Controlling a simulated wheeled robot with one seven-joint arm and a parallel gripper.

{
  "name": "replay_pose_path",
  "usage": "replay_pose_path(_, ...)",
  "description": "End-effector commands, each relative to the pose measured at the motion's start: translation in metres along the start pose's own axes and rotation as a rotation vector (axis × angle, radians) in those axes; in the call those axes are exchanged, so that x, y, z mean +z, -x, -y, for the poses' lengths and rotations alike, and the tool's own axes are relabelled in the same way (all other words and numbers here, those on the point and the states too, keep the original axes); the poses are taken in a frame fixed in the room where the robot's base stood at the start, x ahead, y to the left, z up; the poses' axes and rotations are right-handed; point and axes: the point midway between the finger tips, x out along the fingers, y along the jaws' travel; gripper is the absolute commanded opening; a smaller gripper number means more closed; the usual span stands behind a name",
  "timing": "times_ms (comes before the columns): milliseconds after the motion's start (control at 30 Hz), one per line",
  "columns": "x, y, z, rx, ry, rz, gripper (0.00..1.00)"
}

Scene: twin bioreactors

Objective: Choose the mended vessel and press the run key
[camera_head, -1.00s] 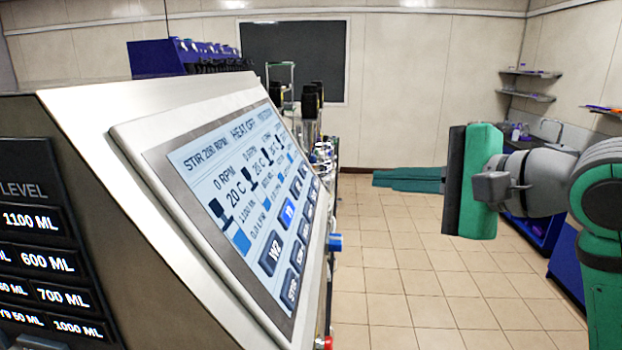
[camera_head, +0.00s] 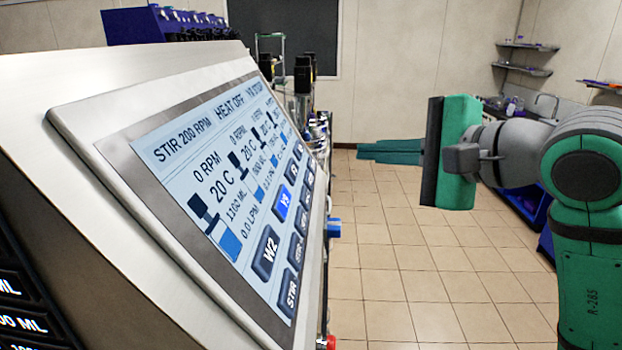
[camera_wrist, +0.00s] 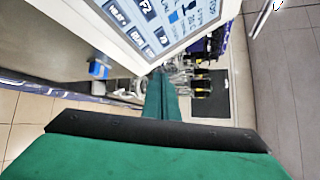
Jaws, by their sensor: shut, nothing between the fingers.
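The tilted control screen (camera_head: 215,185) fills the left of the head view. Its top line reads STIR 200 RPM and HEAT OFF, with a partly legible Y9 entry at the end. Below are readings of 0 RPM, 20 C and 1100 ML. The Y9 key (camera_head: 283,204) is bright blue; the W2 key (camera_head: 266,252) beside it is dark. The STIR key (camera_head: 290,290) is in the lower row; farther keys are too slanted to read surely. My gripper (camera_head: 365,152) is shut and empty, right of the screen and apart from it. Its fingers (camera_wrist: 161,97) also show in the wrist view.
A dark level label board (camera_head: 25,305) is cut off at lower left. Bioreactor equipment (camera_head: 302,95) stands behind the console. A blue knob (camera_head: 334,228) and a red knob (camera_head: 330,342) stick out at its right side. The tiled floor (camera_head: 385,270) to the right is clear.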

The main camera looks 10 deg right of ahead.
Motion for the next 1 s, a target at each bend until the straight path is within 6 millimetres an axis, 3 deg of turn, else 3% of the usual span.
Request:
replay_pose_path(433,0.028,-0.037,-0.027,0.002,0.002,0.001,0.00)
replay_pose_path(1000,0.038,-0.049,-0.034,0.002,0.003,0.007,0.00)
